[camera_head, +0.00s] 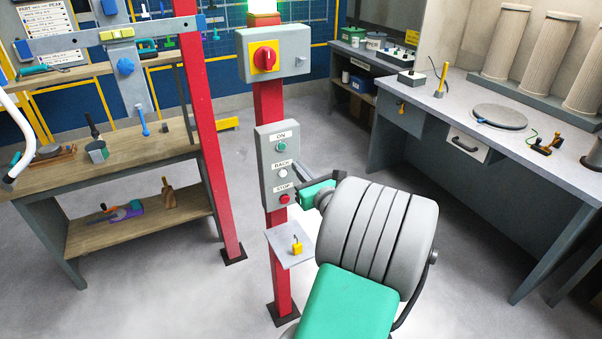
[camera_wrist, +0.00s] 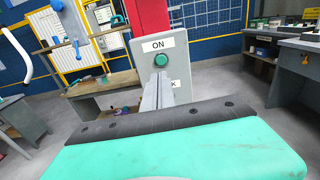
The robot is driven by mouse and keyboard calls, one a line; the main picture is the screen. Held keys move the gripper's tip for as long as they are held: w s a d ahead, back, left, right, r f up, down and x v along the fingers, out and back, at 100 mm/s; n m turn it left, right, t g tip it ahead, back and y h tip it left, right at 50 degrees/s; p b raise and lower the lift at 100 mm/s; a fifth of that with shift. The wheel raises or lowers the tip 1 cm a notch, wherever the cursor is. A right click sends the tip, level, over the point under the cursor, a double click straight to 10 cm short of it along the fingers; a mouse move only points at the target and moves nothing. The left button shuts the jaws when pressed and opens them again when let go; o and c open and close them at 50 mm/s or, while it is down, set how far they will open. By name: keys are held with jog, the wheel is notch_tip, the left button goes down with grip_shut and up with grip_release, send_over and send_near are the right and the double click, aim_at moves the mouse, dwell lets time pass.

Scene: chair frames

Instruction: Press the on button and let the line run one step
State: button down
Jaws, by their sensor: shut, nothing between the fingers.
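The grey control box (camera_head: 265,165) is on a red post and carries three buttons labelled ON, BACK and STOP. The green ON button (camera_head: 281,146) is at the top, the white BACK button (camera_head: 283,173) in the middle, the red STOP button (camera_head: 284,199) at the bottom. My gripper (camera_head: 297,169) is at the box's right side, its fingers together and empty. In the wrist view the fingertips (camera_wrist: 161,76) show just below the ON button (camera_wrist: 160,60) and cover part of the BACK label. I cannot tell whether they touch the box.
A red rotary switch (camera_head: 265,57) on a yellow plate sits above, under a lit green lamp (camera_head: 263,8). A small shelf (camera_head: 283,236) with a yellow item juts out below the box. Workbenches stand left (camera_head: 120,165) and right (camera_head: 455,105); floor between is clear.

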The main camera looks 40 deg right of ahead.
aim_at(283, 147)
jog(key=x, duration=0.7)
jog(key=shift+w+d+r+p, duration=0.15)
jog(key=shift+p, duration=0.25)
jog(key=shift+w+d, duration=0.15)
jog(key=shift+w, duration=0.2)
